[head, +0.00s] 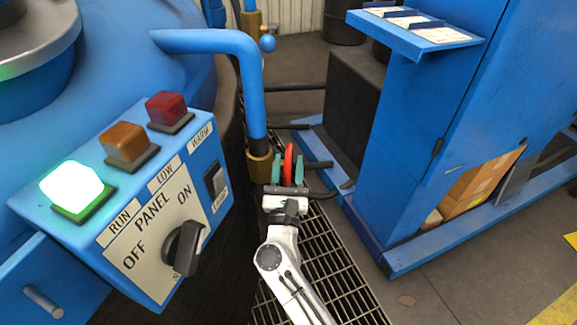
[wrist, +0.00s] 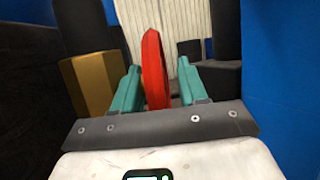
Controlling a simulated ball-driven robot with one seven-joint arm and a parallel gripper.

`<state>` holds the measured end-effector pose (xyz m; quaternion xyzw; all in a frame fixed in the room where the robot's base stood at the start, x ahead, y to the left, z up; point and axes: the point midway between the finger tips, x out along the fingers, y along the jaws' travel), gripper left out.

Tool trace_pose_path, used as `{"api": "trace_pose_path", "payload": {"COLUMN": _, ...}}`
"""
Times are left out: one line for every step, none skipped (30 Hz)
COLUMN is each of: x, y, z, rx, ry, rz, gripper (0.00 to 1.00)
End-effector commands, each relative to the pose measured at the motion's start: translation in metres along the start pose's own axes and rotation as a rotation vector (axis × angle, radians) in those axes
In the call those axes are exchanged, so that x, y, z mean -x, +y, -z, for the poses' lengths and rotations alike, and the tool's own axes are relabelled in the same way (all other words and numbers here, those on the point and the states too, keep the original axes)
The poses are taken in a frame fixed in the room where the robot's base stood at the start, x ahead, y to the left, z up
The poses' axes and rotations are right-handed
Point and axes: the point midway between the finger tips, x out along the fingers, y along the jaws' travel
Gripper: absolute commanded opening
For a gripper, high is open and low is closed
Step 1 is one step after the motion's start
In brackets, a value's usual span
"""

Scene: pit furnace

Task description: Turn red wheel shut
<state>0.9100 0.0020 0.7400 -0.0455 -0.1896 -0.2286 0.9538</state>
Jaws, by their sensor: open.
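The red wheel (head: 288,163) shows edge-on in the head view, beside the brass fitting (head: 259,167) at the lower end of the blue pipe. My gripper (head: 288,170) is open, with its two teal fingers on either side of the wheel. In the wrist view the red wheel (wrist: 155,68) stands upright between the fingers of my gripper (wrist: 158,82). The wheel is nearer the left finger, and I cannot tell if they touch. The brass fitting (wrist: 87,85) is left of the fingers there. The wheel's lower part is hidden behind the gripper.
A control panel (head: 148,225) with a lit green lamp and a black knob is at the left. The blue pipe (head: 250,90) runs down to the fitting. A blue cabinet frame (head: 420,130) stands close on the right. Floor grating (head: 325,260) lies below my arm.

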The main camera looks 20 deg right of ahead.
Motion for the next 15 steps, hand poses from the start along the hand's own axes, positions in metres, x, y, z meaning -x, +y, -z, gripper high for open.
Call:
{"api": "trace_pose_path", "payload": {"x": 0.0001, "y": -0.0001, "z": 0.0, "rx": 0.0, "ry": 0.0, "rz": 0.0, "gripper": 0.43}}
{"api": "trace_pose_path", "payload": {"x": 0.0001, "y": -0.0002, "z": 0.0, "rx": 0.0, "ry": 0.0, "rz": 0.0, "gripper": 0.43}}
{"api": "trace_pose_path", "payload": {"x": 0.0001, "y": -0.0002, "z": 0.0001, "rx": 0.0, "ry": 0.0, "rz": 0.0, "gripper": 0.41}}
{"api": "trace_pose_path", "payload": {"x": 0.0002, "y": -0.0002, "z": 0.0, "rx": 0.0, "ry": 0.0, "rz": 0.0, "gripper": 0.38}}
{"api": "trace_pose_path", "payload": {"x": 0.0002, "y": -0.0002, "z": 0.0, "rx": 0.0, "ry": 0.0, "rz": 0.0, "gripper": 0.35}}
{"api": "trace_pose_path", "payload": {"x": 0.0002, "y": -0.0002, "z": 0.0, "rx": 0.0, "ry": 0.0, "rz": 0.0, "gripper": 0.31}}
{"api": "trace_pose_path", "payload": {"x": 0.0003, "y": -0.0002, "z": 0.0, "rx": 0.0, "ry": 0.0, "rz": 0.0, "gripper": 0.28}}
{"api": "trace_pose_path", "payload": {"x": 0.0003, "y": -0.0002, "z": 0.0, "rx": 0.0, "ry": 0.0, "rz": 0.0, "gripper": 0.25}}
{"api": "trace_pose_path", "payload": {"x": 0.0003, "y": -0.0003, "z": 0.0, "rx": 0.0, "ry": 0.0, "rz": 0.0, "gripper": 0.21}}
{"api": "trace_pose_path", "payload": {"x": 0.0003, "y": -0.0002, "z": 0.0, "rx": 0.0, "ry": 0.0, "rz": 0.0, "gripper": 0.19}}
{"api": "trace_pose_path", "payload": {"x": 0.0003, "y": -0.0002, "z": 0.0, "rx": 0.0, "ry": 0.0, "rz": 0.0, "gripper": 0.16}}
{"api": "trace_pose_path", "payload": {"x": 0.0003, "y": -0.0002, "z": 0.0, "rx": 0.0, "ry": 0.0, "rz": 0.0, "gripper": 0.12}}
{"api": "trace_pose_path", "payload": {"x": 0.0003, "y": -0.0002, "z": 0.0, "rx": 0.0, "ry": 0.0, "rz": 0.0, "gripper": 0.09}}
{"api": "trace_pose_path", "payload": {"x": 0.0004, "y": -0.0002, "z": 0.0, "rx": 0.0, "ry": 0.0, "rz": 0.0, "gripper": 0.06}}
{"api": "trace_pose_path", "payload": {"x": 0.0004, "y": -0.0002, "z": 0.0, "rx": 0.0, "ry": 0.0, "rz": 0.0, "gripper": 0.02}}
